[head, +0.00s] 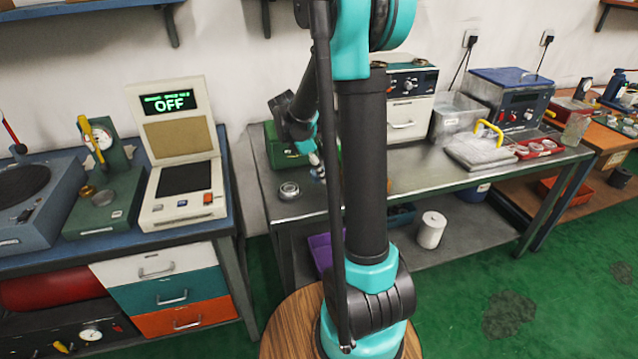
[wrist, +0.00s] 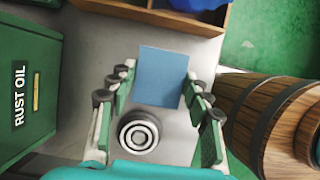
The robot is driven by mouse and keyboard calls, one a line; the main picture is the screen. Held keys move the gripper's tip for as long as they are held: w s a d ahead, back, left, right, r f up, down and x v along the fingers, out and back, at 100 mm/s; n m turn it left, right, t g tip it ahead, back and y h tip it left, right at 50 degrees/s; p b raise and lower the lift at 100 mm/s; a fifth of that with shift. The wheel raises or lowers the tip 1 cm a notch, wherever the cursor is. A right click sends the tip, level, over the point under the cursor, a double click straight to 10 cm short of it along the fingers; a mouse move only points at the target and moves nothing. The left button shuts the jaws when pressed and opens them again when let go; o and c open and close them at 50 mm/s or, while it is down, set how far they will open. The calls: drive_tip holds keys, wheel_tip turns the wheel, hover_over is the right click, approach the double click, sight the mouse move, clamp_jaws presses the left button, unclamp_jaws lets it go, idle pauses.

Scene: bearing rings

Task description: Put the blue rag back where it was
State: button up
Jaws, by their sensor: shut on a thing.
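The blue rag (wrist: 162,76) shows in the wrist view as a flat blue rectangle. My gripper (wrist: 161,84) is shut on it, with one finger at each side edge. The rag is over the grey metal bench top (head: 420,170); its height above the bench is hard to tell. In the head view my gripper (head: 316,166) is small and partly hidden behind my arm, low over the left part of the bench. A round metal bearing ring (wrist: 139,134) lies on the bench near the rag, and also shows in the head view (head: 289,190).
A green box marked RUST OIL (wrist: 28,95) stands left of my gripper in the wrist view. A wooden tray (wrist: 130,10) with something blue lies at the top.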

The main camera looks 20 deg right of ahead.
sight(319, 191)
drive_tip(key=shift+f, duration=2.55)
drive_tip(key=shift+f, duration=0.1)
drive_tip(key=o, duration=1)
drive_tip(key=v, duration=1.1)
drive_tip(key=s+f+m+t+y, duration=0.1)
drive_tip(key=s+f+m, duration=0.2)
drive_tip(key=s+m, duration=0.3)
drive_tip(key=s+a+f+m+t+y, duration=0.1)
drive_tip(key=s+f+m+y, duration=0.1)
drive_tip(key=s+m, duration=0.4)
drive_tip(key=s+f+m+t+y, duration=0.1)
drive_tip(key=s+f+m+t, duration=0.1)
drive_tip(key=s+m, duration=0.4)
drive_tip(key=shift+s+a+f+y, duration=0.2)
drive_tip(key=shift+s+f, duration=0.2)
drive_tip(key=shift+s, duration=0.35)
drive_tip(key=shift+s+a+f+y, duration=0.15)
drive_tip(key=shift+s+f, duration=0.25)
drive_tip(key=shift+s, duration=0.35)
